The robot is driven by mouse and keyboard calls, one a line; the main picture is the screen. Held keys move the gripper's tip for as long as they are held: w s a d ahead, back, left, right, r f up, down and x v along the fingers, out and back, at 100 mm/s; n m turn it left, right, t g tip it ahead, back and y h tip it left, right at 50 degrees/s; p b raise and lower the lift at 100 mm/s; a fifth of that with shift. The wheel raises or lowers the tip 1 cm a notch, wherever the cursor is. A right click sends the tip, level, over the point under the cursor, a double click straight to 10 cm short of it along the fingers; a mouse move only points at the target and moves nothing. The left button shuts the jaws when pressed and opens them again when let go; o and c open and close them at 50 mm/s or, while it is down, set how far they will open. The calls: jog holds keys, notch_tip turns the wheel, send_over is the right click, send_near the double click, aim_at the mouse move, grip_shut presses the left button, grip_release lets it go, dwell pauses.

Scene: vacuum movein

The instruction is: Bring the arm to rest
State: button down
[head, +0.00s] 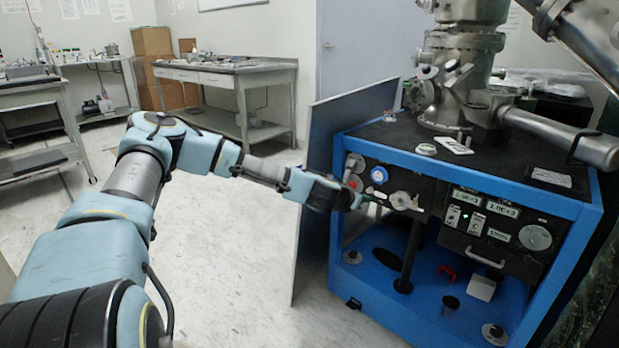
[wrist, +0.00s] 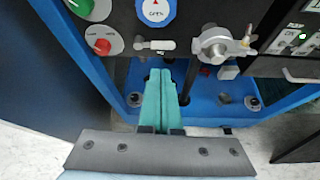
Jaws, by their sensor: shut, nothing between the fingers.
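My arm (head: 220,155) reaches out from the left in the head view, toward the front of a blue-framed vacuum rig (head: 590,205). My gripper (head: 358,200) is at the rig's left front, by the control panel. In the wrist view my gripper (wrist: 160,75) shows two teal fingers side by side, shut, with nothing between them. The fingertips sit just below a small silver valve handle (wrist: 158,45) in the picture. I cannot tell whether they touch anything.
A blue round dial (head: 379,175) and a larger metal valve (head: 402,200) are on the panel close to my gripper. An open grey door panel (head: 325,180) stands left of the rig. A bench (head: 225,68) is behind. Floor (head: 230,260) near my arm is clear.

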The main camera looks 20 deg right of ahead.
jog(key=s+a+m+g+y, duration=0.2)
jog(key=s+a+m+y, duration=0.1)
jog(key=a+m, duration=0.6)
jog(key=s+a+m+g+y, duration=0.2)
jog(key=s+a+m, duration=0.1)
jog(key=a+m, duration=0.65)
jog(key=s+a+r+m+y, duration=0.2)
jog(key=s+a+r, duration=0.2)
jog(key=a, duration=0.6)
jog(key=s+a+r+m+y, duration=0.2)
jog(key=s+a+r, duration=0.15)
jog(key=a, duration=0.65)
jog(key=s+a+r+m+y, duration=0.2)
jog(key=s+a+r, duration=0.15)
jog(key=a, duration=0.65)
jog(key=w+p+v, duration=0.3)
jog(key=p+v, duration=1.3)
jog(key=p, duration=0.1)
jog(key=shift+w+r+g, duration=0.4)
jog(key=shift+r, duration=0.35)
